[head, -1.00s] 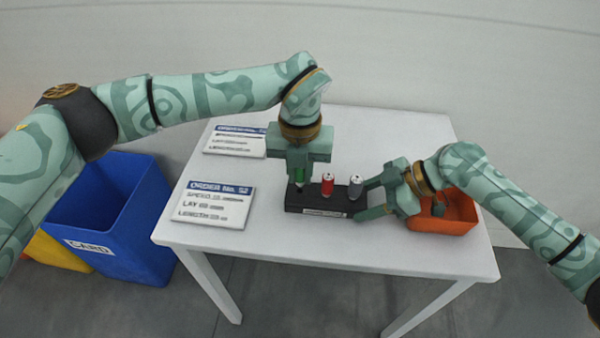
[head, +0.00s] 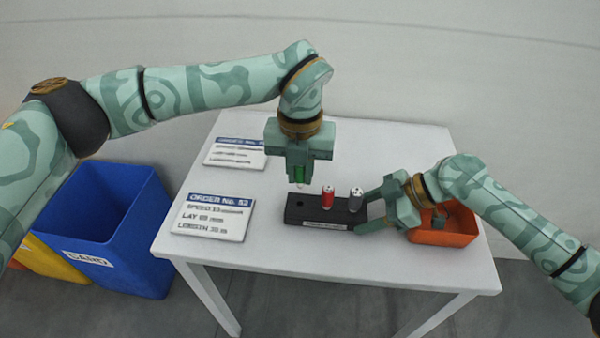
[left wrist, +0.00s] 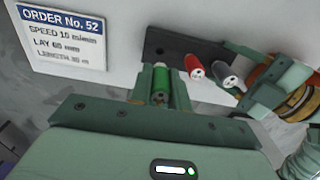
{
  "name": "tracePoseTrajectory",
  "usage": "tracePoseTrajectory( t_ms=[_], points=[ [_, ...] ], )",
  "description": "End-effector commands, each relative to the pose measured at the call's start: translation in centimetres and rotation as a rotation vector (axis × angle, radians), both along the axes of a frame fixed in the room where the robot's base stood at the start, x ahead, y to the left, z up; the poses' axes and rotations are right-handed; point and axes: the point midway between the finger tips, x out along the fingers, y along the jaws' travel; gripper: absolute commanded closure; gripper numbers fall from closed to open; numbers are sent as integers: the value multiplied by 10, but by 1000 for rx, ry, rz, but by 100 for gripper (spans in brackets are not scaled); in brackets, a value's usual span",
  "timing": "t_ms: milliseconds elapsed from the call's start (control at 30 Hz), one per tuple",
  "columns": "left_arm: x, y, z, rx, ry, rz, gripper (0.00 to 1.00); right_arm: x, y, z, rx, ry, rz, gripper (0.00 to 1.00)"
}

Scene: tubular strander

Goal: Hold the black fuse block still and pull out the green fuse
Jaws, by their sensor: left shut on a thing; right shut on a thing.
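The black fuse block (head: 298,212) lies on the white table; it also shows in the left wrist view (left wrist: 178,42). My right gripper (head: 366,212) is shut on the block's right end. My left gripper (head: 300,182) points down and is shut on the green fuse (head: 299,173), which also shows between the fingers in the left wrist view (left wrist: 160,84). The green fuse is clear of the block, a little above its left end, where an empty socket shows. A red fuse (head: 328,196) and a grey fuse (head: 356,199) stand upright in the block.
An orange bin (head: 450,239) stands at the table's right, just behind my right gripper. Two order cards (head: 213,217) lie at the left of the table (head: 270,253). A blue bin (head: 130,235) and a yellow bin (head: 52,259) stand on the floor at left.

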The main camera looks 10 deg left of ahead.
Motion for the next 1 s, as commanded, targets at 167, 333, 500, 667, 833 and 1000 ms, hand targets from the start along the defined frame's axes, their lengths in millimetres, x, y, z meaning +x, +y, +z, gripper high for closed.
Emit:
tracePoseTrajectory(
  t_ms=[167, 333, 500, 667, 833, 1000],
  points=[
    [0, 0, 5, 0, 1, 0, 100, 0, -1, -1, -2, 1, -1, 75],
    [0, 0, 6, 0, 1, 0, 100, 0, -1, -1, -2, 0, 0, 75],
    [0, 0, 6, 0, 1, 0, 100, 0, -1, -1, -2, 0, 0, 35],
    [0, 0, 6, 0, 1, 0, 100, 0, 0, -1, -1, 0, 0, 20],
    [0, 0, 6, 0, 1, 0, 100, 0, 0, 0, -1, 0, 0, 20],
    [0, 0, 6, 0, 1, 0, 100, 0, 0, 0, 0, 0, 0, 20]
  ],
)
